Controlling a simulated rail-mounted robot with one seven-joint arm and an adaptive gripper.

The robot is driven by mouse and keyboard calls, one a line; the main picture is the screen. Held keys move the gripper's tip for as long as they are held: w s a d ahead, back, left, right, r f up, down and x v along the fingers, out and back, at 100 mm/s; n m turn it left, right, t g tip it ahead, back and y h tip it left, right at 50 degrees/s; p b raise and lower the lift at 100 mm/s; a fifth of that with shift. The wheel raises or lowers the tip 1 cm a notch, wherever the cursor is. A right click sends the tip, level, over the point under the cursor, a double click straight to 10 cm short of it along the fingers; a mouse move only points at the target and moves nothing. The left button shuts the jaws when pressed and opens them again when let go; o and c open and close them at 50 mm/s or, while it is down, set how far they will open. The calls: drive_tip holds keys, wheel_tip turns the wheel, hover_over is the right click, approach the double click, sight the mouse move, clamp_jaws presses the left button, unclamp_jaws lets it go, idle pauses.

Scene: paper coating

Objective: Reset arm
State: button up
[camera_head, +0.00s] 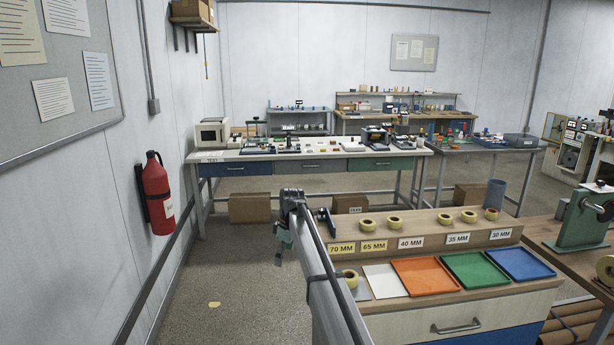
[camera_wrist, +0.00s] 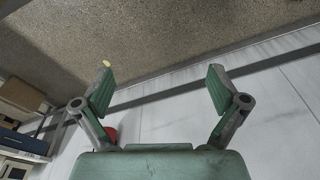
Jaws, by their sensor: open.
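My gripper (camera_wrist: 158,88) is open and empty in the wrist view, its two green-padded fingers spread wide with only floor and wall beyond them. In the head view my arm reaches forward from the bottom middle, left of the wooden counter (camera_head: 540,290). My gripper also shows there at the arm's far end (camera_head: 281,245), hanging over the floor; its fingers are hard to make out.
On the counter stand several tape rolls (camera_head: 442,219) behind size labels. Orange (camera_head: 428,277), green (camera_head: 474,270) and blue (camera_head: 519,264) trays lie in front. One roll (camera_head: 350,278) sits beside my arm. A fire extinguisher (camera_head: 157,195) hangs on the left wall. The floor (camera_head: 225,270) between is mostly clear.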

drive_tip(key=s+d+f+m+g+h, duration=0.1)
drive_tip(key=s+d+f+m, duration=0.35)
drive_tip(key=s+f, duration=0.55)
drive_tip(key=s+d+f+m, duration=0.3)
drive_tip(key=s+d+f, duration=0.2)
drive_tip(key=s+f, duration=0.55)
drive_tip(key=s+d+f+m+g+h, duration=0.1)
drive_tip(key=s+d+f+m, duration=0.35)
drive_tip(key=s+f, duration=0.6)
drive_tip(key=s+d+f+g, duration=0.1)
drive_tip(key=s+d+f, duration=0.2)
drive_tip(key=s, duration=1)
drive_tip(key=s+d+f+m+g, duration=0.1)
drive_tip(key=s+d+f, duration=0.3)
drive_tip(key=s, duration=0.9)
drive_tip(key=s+d+f+m+g, duration=0.1)
drive_tip(key=s+d+f+g, duration=0.2)
drive_tip(key=s+f, duration=0.5)
drive_tip(key=s+d, duration=0.1)
drive_tip(key=s, duration=0.4)
drive_tip(key=shift+f, duration=0.35)
